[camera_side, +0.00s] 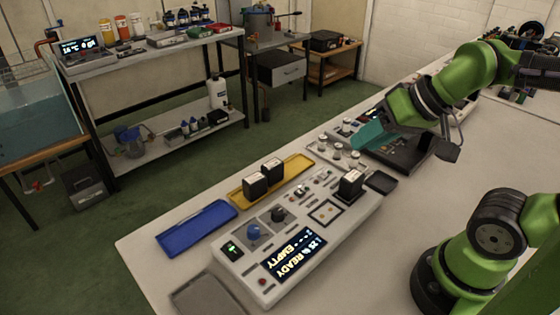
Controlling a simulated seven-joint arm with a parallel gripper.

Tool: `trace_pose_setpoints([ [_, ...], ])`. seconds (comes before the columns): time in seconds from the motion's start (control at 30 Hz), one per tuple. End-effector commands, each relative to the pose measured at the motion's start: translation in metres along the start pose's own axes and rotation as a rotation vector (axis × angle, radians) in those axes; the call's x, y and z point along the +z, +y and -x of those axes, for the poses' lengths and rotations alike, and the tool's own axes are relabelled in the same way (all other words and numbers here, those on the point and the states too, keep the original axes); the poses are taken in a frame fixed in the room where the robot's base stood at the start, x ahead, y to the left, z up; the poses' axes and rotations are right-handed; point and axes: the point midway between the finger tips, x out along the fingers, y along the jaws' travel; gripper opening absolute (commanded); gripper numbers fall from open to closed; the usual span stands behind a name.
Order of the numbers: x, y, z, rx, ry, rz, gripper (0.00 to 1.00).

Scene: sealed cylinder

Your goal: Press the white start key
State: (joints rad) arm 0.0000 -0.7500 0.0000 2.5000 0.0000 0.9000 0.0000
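A pale control box (240,265) stands on the bench, with a lit display (295,252) reading "READY" and "EMPTY". On its top are a blue knob (254,231), a black knob (278,214), a green-lit switch (231,250), a red button (262,282) and small light controls (302,194) toward the back. I cannot tell which of these, if any, is the white start key. My green arm reaches in from the right. Its end, my gripper (452,152), is beyond the box to the right, apart from it. The fingers are too small and dark to tell open from shut.
A black block (351,183) sits on the box's back right end. A yellow tray (300,168) holds two black blocks (264,177). A blue tray (197,228) is to the left. White-capped items (338,150) and a teal piece (372,135) lie behind.

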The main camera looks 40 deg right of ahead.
Motion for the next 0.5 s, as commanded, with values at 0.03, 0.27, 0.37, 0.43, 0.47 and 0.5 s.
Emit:
trace_pose_setpoints([
  [0.03,0.0000,0.0000,0.0000,0.000,0.000,0.000,0.25],
  [0.27,0.0000,0.0000,0.0000,0.000,0.000,0.000,0.00],
  [0.37,0.0000,0.0000,0.0000,0.000,0.000,0.000,0.00],
  [0.43,0.0000,0.0000,0.0000,0.000,0.000,0.000,0.00],
  [0.47,0.0000,0.0000,0.0000,0.000,0.000,0.000,0.00],
  [0.5,0.0000,0.0000,0.0000,0.000,0.000,0.000,0.00],
])
